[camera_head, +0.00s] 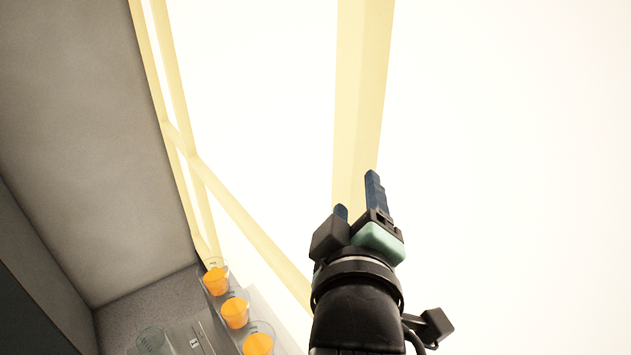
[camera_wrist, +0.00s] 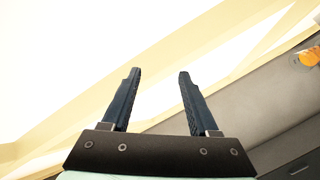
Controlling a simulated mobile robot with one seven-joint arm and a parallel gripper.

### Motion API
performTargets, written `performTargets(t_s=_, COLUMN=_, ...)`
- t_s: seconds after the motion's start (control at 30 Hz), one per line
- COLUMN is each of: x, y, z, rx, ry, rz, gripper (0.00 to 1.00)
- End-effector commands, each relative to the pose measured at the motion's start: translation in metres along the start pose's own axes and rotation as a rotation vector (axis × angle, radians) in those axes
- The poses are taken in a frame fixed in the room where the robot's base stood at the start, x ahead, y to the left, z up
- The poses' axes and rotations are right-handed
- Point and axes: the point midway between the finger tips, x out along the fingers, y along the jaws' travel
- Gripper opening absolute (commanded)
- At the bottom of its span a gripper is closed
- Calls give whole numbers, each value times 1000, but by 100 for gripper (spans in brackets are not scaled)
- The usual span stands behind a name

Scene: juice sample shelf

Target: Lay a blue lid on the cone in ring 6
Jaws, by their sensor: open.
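My gripper (camera_head: 358,194) is raised in the middle right of the head view, with its dark blue fingers pointing up. In the wrist view its two fingers (camera_wrist: 160,76) stand apart with nothing between them. Clear cone-shaped cups with orange contents stand in a row at the bottom left of the head view: a far one (camera_head: 216,282), a middle one (camera_head: 235,312) and a near one (camera_head: 257,344). My gripper is well above and to the right of them. No blue lid shows. I cannot read which ring is number 6.
A clear, empty-looking cup (camera_head: 151,342) stands left of the row. The grey rack (camera_head: 187,336) runs off the bottom edge. A grey wall (camera_head: 85,120) rises at left, and pale yellow beams (camera_head: 244,220) cross behind. An orange cup (camera_wrist: 309,57) shows at the wrist view's right edge.

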Motion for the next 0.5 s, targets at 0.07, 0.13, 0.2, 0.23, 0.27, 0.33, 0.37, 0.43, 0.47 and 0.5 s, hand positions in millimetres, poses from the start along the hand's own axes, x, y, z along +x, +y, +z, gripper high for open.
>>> performTargets(t_s=0.07, x=-16, y=52, z=-51, rx=208, ry=170, rz=149, gripper=60)
performTargets(t_s=0.13, x=-38, y=92, z=-90, rx=390, ry=334, rz=244, gripper=60)
performTargets(t_s=0.2, x=-65, y=125, z=-122, rx=551, ry=500, rz=305, gripper=60)
performTargets(t_s=0.23, x=-77, y=137, z=-133, rx=612, ry=567, rz=322, gripper=60)
performTargets(t_s=0.27, x=-88, y=147, z=-143, rx=666, ry=629, rz=333, gripper=60)
performTargets(t_s=0.33, x=-112, y=166, z=-161, rx=768, ry=757, rz=347, gripper=60)
performTargets(t_s=0.37, x=-121, y=172, z=-167, rx=803, ry=802, rz=349, gripper=60)
performTargets(t_s=0.43, x=-136, y=182, z=-176, rx=861, ry=878, rz=348, gripper=60)
performTargets(t_s=0.47, x=-140, y=185, z=-178, rx=878, ry=902, rz=347, gripper=60)
performTargets(t_s=0.5, x=-145, y=187, z=-180, rx=894, ry=923, rz=345, gripper=60)
